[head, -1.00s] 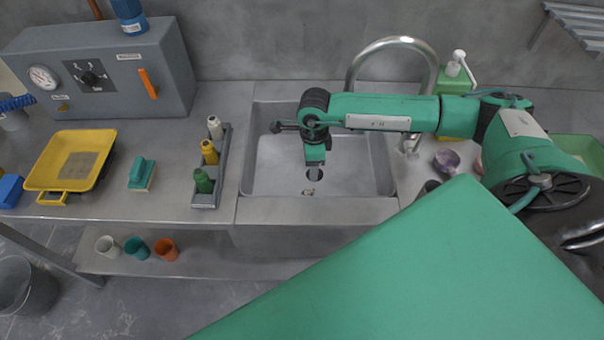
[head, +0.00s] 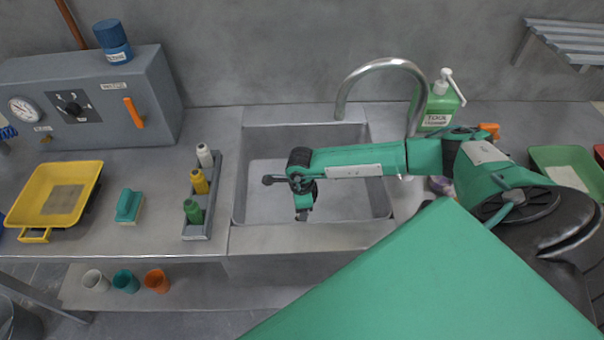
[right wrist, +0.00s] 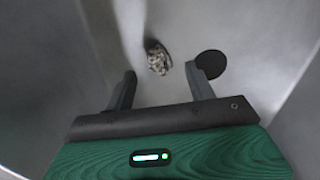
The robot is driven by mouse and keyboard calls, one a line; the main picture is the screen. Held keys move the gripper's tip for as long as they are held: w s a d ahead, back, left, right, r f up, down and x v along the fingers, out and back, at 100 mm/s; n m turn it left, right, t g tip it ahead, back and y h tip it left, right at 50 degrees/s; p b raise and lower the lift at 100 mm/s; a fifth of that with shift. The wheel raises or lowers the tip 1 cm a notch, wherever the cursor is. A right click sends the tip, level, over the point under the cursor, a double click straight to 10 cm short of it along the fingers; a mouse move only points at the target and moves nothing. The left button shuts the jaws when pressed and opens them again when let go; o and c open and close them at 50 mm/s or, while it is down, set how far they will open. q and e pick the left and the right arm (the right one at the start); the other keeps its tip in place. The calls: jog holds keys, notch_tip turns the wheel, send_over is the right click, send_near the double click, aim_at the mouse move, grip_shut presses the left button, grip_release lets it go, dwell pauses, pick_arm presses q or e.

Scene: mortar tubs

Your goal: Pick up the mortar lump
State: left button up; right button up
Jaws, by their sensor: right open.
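The mortar lump (right wrist: 157,58) is a small, rough, mottled grey-beige piece on the sink floor in the right wrist view. My right gripper (right wrist: 162,86) is open and empty above the sink floor; the lump shows just beyond its fingertips, roughly between their lines. In the head view the right gripper (head: 302,214) points down into the steel sink (head: 250,208), and I cannot make out the lump there. My left gripper is not in view.
A dark round drain (right wrist: 211,63) lies right of the lump. The sink walls surround the gripper. A curved tap (head: 383,64) stands behind. A bottle rack (head: 204,200) and a yellow tray (head: 62,190) are on the counter to the left.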

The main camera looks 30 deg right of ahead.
notch_tip(320, 180, down, 4)
jog(key=shift+r+p, duration=0.25)
jog(key=shift+p, duration=0.3)
jog(key=shift+f, duration=0.45)
jog(key=c, duration=1.1)
jog(key=shift+o, duration=0.2)
jog(key=shift+r, duration=0.15)
